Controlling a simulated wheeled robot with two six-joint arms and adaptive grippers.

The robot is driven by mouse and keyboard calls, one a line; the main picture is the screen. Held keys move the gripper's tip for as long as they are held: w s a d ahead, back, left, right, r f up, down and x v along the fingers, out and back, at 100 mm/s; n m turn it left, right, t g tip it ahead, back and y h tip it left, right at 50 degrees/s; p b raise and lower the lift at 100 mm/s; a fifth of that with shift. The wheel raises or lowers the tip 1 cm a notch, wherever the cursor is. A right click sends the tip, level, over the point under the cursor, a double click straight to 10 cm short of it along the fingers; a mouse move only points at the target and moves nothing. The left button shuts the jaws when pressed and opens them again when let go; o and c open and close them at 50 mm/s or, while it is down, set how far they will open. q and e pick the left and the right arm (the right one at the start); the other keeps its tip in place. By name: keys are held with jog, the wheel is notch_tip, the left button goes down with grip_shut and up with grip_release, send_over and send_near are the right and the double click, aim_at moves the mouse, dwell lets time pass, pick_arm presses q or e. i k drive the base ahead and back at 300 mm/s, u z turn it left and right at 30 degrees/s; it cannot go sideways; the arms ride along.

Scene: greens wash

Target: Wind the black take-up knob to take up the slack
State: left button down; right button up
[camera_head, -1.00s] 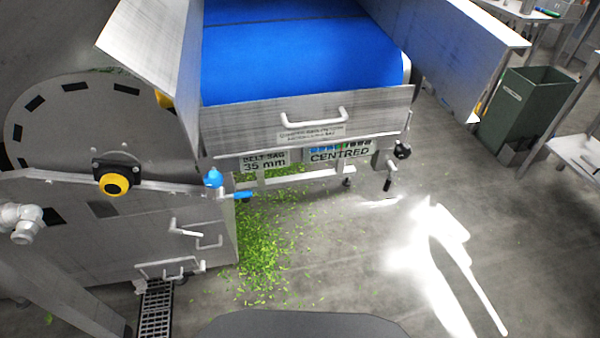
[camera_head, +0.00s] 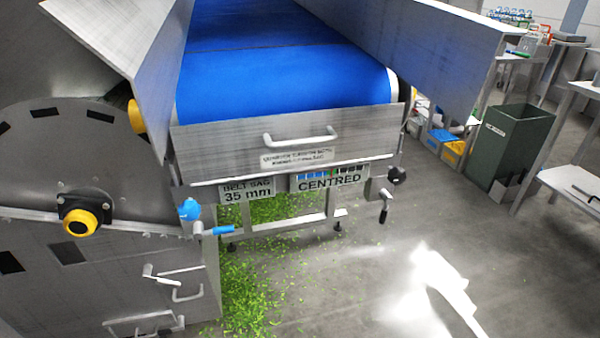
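The black take-up knob (camera_head: 397,175) sits at the right end of the conveyor's front frame, beside a small crank with a dark handle (camera_head: 383,214). The blue belt (camera_head: 285,60) runs away behind a steel front panel (camera_head: 290,142) with a bar handle. A sign below it reads BELT SAG 35 mm (camera_head: 247,190); another reads CENTRED (camera_head: 329,180), with a coloured scale above it. Neither of my grippers shows in the head view.
Green scraps (camera_head: 250,285) litter the floor under the conveyor. A green bin (camera_head: 512,145) and shelving stand at right. The floor at front right is clear.

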aim_at(396, 175)
jog(key=z, duration=1.25)
jog(key=k, duration=1.45)
jog(key=u, duration=0.75)
